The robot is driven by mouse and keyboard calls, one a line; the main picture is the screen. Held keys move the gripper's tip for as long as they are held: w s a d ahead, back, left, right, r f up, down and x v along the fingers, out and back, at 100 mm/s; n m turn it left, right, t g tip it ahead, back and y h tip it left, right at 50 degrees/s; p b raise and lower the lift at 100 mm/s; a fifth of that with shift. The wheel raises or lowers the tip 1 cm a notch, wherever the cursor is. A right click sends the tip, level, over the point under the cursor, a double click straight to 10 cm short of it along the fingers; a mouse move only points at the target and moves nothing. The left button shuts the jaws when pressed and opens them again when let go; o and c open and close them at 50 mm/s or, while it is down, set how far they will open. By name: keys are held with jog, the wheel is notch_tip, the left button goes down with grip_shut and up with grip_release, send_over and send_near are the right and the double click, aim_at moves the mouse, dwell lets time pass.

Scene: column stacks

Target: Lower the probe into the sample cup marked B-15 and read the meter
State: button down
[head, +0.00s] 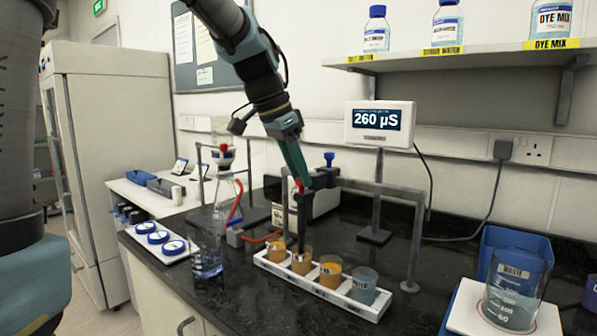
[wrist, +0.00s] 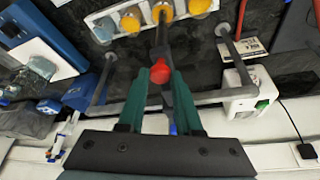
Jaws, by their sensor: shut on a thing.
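My gripper (head: 303,184) is shut on the probe, around its red top (wrist: 160,71). The dark probe shaft (head: 304,218) hangs upright from it, its lower end at the second sample cup from the left (head: 302,262). I cannot tell how deep the tip is. The white rack (head: 318,290) holds a row of cups: the leftmost (head: 276,247), second and third (head: 331,272) hold orange liquid, and the right one (head: 364,286) grey-blue. The cup markings are too small to read, so I cannot tell which is B-15. The meter (head: 380,122) shows 260 µS.
A large beaker (head: 512,290) sits at the right before a blue bin. A glass of clear liquid (head: 207,255) and a flask (head: 226,195) stand left. Bottles line the shelf (head: 470,58) above.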

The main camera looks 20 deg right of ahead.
dwell(0.4)
notch_tip(320, 180, up, 6)
jog(key=p, duration=0.3)
jog(key=shift+r, duration=0.25)
jog(key=shift+w, duration=0.1)
jog(key=c, duration=0.6)
grip_release()
jog(key=shift+f, duration=0.1)
jog(key=b+v, duration=0.1)
jog(key=v, duration=0.9)
jog(key=shift+a+r, duration=0.2)
jog(key=shift+r, duration=0.15)
